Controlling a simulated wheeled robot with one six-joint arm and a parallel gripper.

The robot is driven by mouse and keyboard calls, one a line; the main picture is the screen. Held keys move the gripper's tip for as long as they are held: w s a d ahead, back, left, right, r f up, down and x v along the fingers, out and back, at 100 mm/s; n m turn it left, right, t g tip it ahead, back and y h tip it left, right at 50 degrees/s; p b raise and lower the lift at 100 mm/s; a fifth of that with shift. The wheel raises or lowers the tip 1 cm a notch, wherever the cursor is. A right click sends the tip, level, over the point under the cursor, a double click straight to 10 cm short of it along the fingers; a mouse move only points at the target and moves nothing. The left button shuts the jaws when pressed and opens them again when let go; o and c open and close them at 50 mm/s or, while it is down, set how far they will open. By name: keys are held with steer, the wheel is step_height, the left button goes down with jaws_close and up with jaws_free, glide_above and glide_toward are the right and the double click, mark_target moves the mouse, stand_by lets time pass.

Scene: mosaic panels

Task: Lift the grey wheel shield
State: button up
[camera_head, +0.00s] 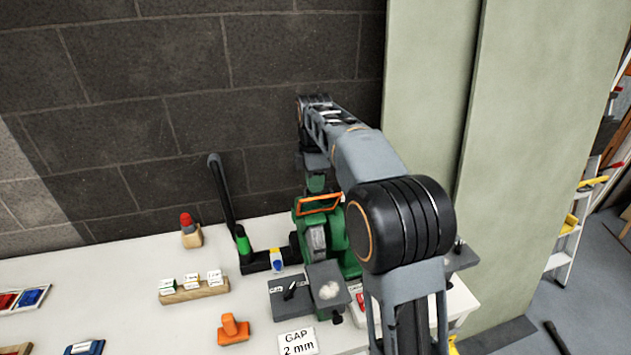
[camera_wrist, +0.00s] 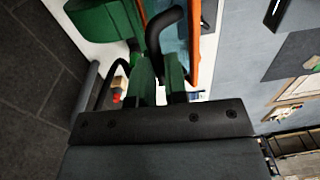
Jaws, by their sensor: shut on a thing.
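The green bench grinder (camera_head: 349,262) stands on the white bench, with its grey wheel (camera_head: 316,238) facing the front. An orange-framed shield (camera_head: 320,204) sits above that wheel. In the wrist view its orange edge and bluish pane (camera_wrist: 183,40) show at the top, with a bent black handle (camera_wrist: 168,25) in front. My gripper (camera_head: 316,184) is just above the shield; its green fingers (camera_wrist: 160,75) also show in the wrist view. They are shut on the black handle, though the exact contact is partly hidden.
A grey block (camera_head: 327,282) stands before the wheel. A "GAP 2 mm" card (camera_head: 298,343), an orange piece (camera_head: 233,329) and a wooden card holder (camera_head: 194,291) lie left and in front. A tall black bar (camera_head: 221,192) rises left of the grinder. The wall is behind.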

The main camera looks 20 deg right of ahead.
mark_target(316, 203)
steer(key=shift+s+f+t+b, duration=0.2)
steer(key=shift+f+t+b, duration=0.1)
steer(key=shift+b, duration=0.4)
steer(key=shift+s+b, duration=0.25)
steer(key=shift+b, duration=0.15)
steer(key=shift+s+r, duration=0.1)
steer(key=shift+r, duration=0.05)
steer(key=o, duration=0.6)
steer(key=shift+o, duration=0.2)
step_height(316, 203, up, 14)
steer(key=p, duration=0.3)
steer(key=shift+s, duration=0.2)
